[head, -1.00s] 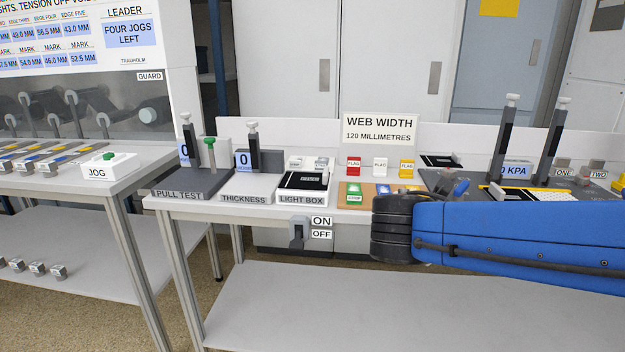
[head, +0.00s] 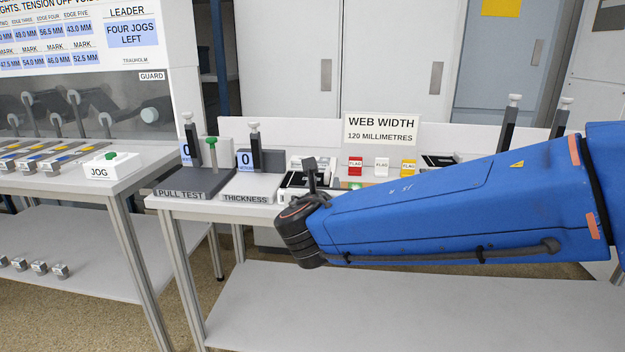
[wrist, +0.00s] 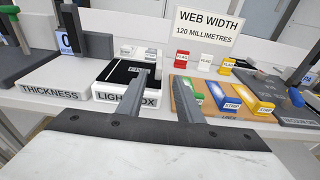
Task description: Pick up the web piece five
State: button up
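The light box (wrist: 105,97) is a white box with a black top, and it also shows in the head view (head: 289,196), partly behind my arm. A small pale label (wrist: 139,71) stands out on its dark top; its lettering is too small to read, so I cannot tell whether this is web piece five. My gripper (wrist: 164,88) is open, its two fingers apart with nothing between them. In the wrist view the left finger overlaps the light box's right part. In the head view my gripper (head: 312,172) is in front of the light box.
Right of the light box is a tan board (wrist: 188,108) with green, blue and yellow blocks. Red, white and yellow flag blocks (head: 382,167) stand behind. The thickness gauge (head: 254,150) and pull test stand (head: 180,187) are at left. A web width sign (head: 381,130) stands behind.

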aim_at(328, 170)
jog(key=w, duration=0.4)
jog(key=w+f, duration=0.1)
jog(key=w, duration=0.2)
jog(key=w+f, duration=0.1)
jog(key=w, duration=0.3)
jog(key=shift+w+d, duration=0.15)
jog(key=shift+w, duration=0.2)
grip_shut()
